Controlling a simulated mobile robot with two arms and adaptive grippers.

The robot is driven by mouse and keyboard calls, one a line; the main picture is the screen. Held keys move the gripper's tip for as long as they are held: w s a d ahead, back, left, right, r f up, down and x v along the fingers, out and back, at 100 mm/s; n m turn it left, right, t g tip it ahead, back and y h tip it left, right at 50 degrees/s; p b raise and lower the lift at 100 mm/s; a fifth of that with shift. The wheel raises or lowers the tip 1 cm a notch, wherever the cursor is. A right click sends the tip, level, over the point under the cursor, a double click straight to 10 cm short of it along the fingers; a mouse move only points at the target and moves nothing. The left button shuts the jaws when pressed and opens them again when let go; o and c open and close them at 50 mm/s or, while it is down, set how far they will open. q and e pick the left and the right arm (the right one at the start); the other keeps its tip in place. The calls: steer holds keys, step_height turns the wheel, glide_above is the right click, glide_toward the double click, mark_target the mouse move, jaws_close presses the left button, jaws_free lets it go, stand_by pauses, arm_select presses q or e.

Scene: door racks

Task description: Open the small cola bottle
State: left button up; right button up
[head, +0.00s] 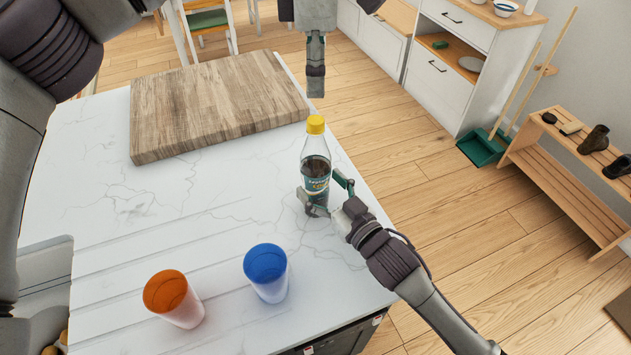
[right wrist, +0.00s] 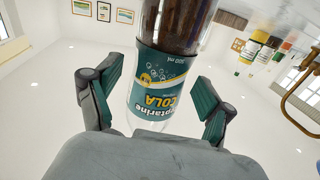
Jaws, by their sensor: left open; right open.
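The small cola bottle (head: 315,165) stands upright on the white marble counter, with a yellow cap, dark liquid and a teal label. My right gripper (head: 329,194) is open at the bottle's lower half, with a finger on either side. In the right wrist view the bottle's label (right wrist: 160,88) shows upside down between the two open fingers (right wrist: 158,98), with gaps visible at both sides. My left gripper (head: 315,88) is open and empty, pointing down above and behind the yellow cap, apart from it; its fingers overlap in this view.
A wooden board (head: 215,105) lies on the counter (head: 130,215) behind and left of the bottle. An orange-topped cup (head: 173,298) and a blue-topped cup (head: 266,272) stand in front. The counter's right edge is close to the bottle. A wooden rack (head: 565,180) stands at the right.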

steer(key=shift+x, duration=1.3)
steer(key=shift+c, duration=0.3)
jaws_close()
